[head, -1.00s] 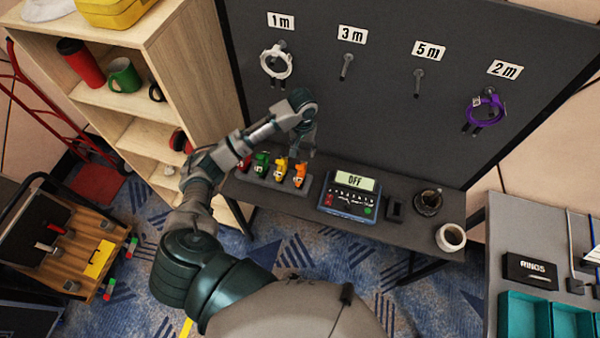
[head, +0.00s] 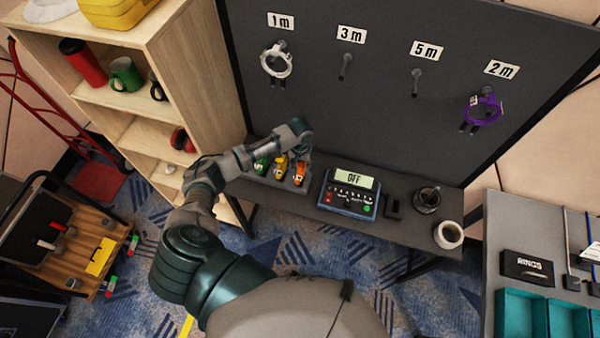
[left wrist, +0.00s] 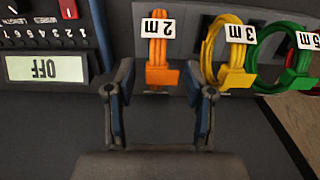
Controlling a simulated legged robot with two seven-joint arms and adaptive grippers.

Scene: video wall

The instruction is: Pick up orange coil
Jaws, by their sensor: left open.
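The orange coil (head: 300,173) stands in the rack on the dark bench, at the right end of the row. In the left wrist view the orange coil (left wrist: 160,50) carries a "2 m" tag and lies centred just ahead of the fingertips. My left gripper (left wrist: 158,80) is open and empty, with one finger on either side of the coil's line. In the head view my left gripper (head: 304,152) is directly above and behind the orange coil, partly hidden by the wrist. My right gripper is not in view.
A yellow coil (left wrist: 222,50) and a green coil (left wrist: 285,58) stand beside the orange one. A tester (head: 348,194) reading OFF is close on the other side. Coils hang on the wall panel (head: 380,120).

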